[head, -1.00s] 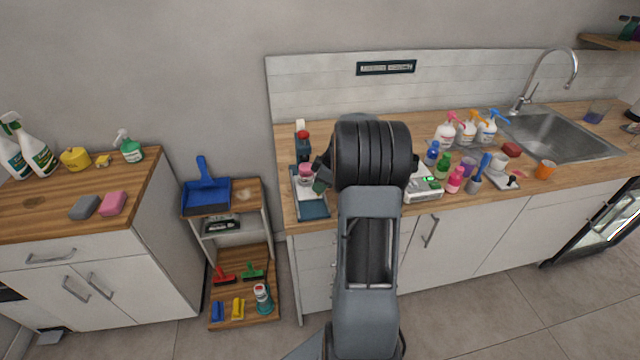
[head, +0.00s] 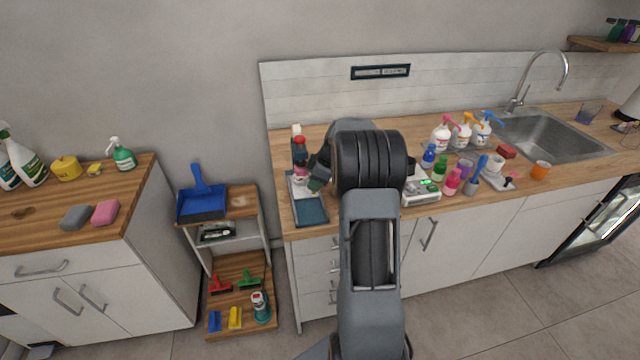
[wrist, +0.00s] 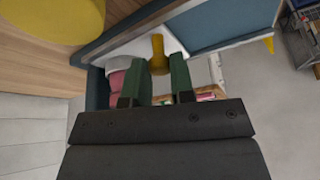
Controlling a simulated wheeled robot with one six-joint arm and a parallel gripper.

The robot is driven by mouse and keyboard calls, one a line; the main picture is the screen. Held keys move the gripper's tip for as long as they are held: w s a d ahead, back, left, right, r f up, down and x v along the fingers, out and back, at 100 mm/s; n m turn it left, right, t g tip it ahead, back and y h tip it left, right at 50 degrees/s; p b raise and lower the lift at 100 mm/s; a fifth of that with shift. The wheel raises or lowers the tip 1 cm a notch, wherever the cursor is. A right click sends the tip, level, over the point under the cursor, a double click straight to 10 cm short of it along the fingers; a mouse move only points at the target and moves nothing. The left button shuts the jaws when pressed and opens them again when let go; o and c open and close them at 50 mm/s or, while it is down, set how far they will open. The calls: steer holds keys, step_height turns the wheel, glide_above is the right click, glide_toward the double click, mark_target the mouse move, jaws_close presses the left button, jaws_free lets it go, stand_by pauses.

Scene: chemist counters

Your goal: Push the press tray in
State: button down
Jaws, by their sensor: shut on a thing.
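The press (head: 299,150), dark with a red top, stands at the back left of the right counter. Its blue base plate (head: 311,212) reaches to the counter's front edge, with the front part bare. The white press tray (head: 298,188) lies on the plate close to the press, partly hidden by my arm. A pink piece (head: 301,174) is over the tray, and shows in the wrist view (wrist: 117,82). My gripper (head: 318,182) is beside the tray. In the wrist view, its green fingers (wrist: 158,80) are shut on a yellow handle (wrist: 157,50) by the white tray surface.
A white device with a green display (head: 421,192) is right of my arm. Several bottles, cups and brushes stand between it and the sink (head: 555,135). A low shelf cart (head: 240,295) stands in the gap left of the counter.

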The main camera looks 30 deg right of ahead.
steer(key=c, duration=1)
jaws_free()
steer(key=shift+w+r, duration=0.1)
steer(key=shift+w, duration=0.15)
steer(key=shift+d, duration=0.1)
steer(key=b+v, duration=0.1)
steer(key=v, duration=1.2)
steer(key=shift+s+d+r, duration=0.1)
steer(key=shift+s+r, duration=0.1)
steer(key=shift+r, duration=0.1)
